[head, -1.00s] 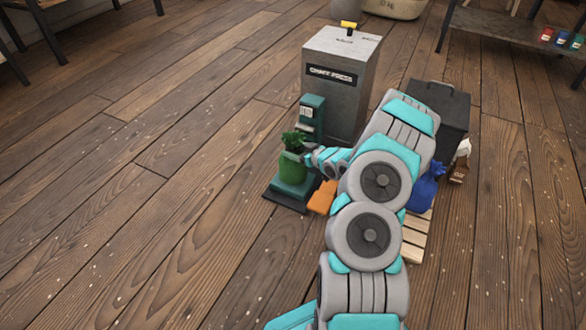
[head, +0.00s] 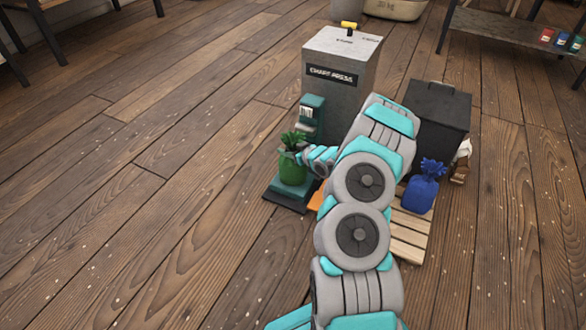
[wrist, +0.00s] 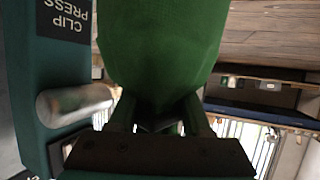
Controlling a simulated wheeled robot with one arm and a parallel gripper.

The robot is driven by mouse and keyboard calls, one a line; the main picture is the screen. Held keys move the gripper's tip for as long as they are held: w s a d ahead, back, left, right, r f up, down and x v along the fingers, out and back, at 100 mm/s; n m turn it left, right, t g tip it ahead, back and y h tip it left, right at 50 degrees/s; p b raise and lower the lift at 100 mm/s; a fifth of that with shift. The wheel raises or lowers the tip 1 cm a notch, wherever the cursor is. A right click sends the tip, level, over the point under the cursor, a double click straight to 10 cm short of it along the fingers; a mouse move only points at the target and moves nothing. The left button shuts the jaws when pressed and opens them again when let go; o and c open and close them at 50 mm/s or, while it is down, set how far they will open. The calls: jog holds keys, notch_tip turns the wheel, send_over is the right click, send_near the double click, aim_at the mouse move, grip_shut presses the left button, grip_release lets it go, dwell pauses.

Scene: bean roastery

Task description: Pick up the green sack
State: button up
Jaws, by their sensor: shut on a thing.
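The green sack (head: 292,168) stands upright on the base of the teal clip press (head: 311,117), its gathered top spreading above. My gripper (head: 305,157) reaches it from the right, at the height of its neck. In the wrist view the green sack (wrist: 162,45) fills the middle, and my gripper (wrist: 158,118) is shut on its narrow neck. The clip press (wrist: 45,85) stands close on the left of that view. I cannot tell whether the sack's bottom touches the base.
A grey chaff press (head: 335,85) stands behind. A blue sack (head: 421,192) sits on a wooden pallet (head: 408,237) right of my arm, before a dark bin (head: 437,115). An orange item (head: 315,202) is mostly hidden by my arm. The floor at left is clear.

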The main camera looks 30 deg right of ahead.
grip_shut()
dwell(0.8)
